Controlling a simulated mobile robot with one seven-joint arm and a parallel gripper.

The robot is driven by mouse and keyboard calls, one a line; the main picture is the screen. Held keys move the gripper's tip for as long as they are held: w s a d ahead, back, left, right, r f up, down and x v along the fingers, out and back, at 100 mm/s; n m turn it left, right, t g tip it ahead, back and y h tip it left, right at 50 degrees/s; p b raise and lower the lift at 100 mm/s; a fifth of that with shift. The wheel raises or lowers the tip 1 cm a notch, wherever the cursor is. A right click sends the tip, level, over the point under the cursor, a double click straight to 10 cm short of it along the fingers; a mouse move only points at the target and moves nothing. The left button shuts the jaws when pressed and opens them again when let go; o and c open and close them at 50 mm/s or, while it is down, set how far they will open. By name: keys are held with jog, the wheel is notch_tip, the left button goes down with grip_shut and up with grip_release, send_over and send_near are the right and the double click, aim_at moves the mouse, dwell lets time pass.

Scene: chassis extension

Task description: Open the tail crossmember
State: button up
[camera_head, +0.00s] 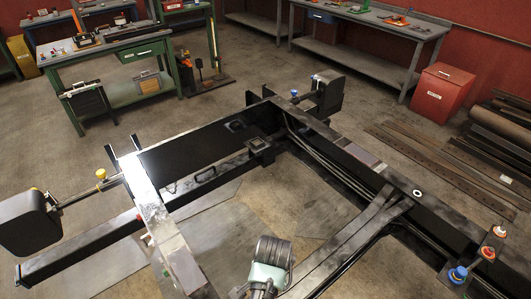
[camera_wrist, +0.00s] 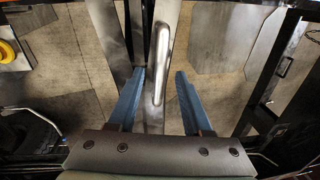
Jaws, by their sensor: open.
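The chassis frame (camera_head: 330,135) stands on the floor in the head view, with dark rails and a wide black cross panel (camera_head: 195,150). I cannot tell for sure which member is the tail crossmember. In the wrist view, a silver bar handle (camera_wrist: 158,60) runs lengthwise along a grey metal beam (camera_wrist: 168,15). My gripper (camera_wrist: 160,73) is open, with one blue finger on each side of the handle. The fingers look apart from the handle, and their distance above it is unclear. My arm's end (camera_head: 268,272) shows at the bottom of the head view.
A green workbench (camera_head: 110,55) stands at the back left and a grey bench (camera_head: 365,60) at the back right. A red box (camera_head: 441,92) and stacked metal bars (camera_head: 480,140) lie at the right. Open floor shows inside the frame and left of it.

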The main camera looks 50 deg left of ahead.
jog(key=shift+a+f, duration=0.1)
jog(key=shift+f, duration=0.55)
jog(key=shift+w, duration=0.1)
grip_shut()
dwell(0.9)
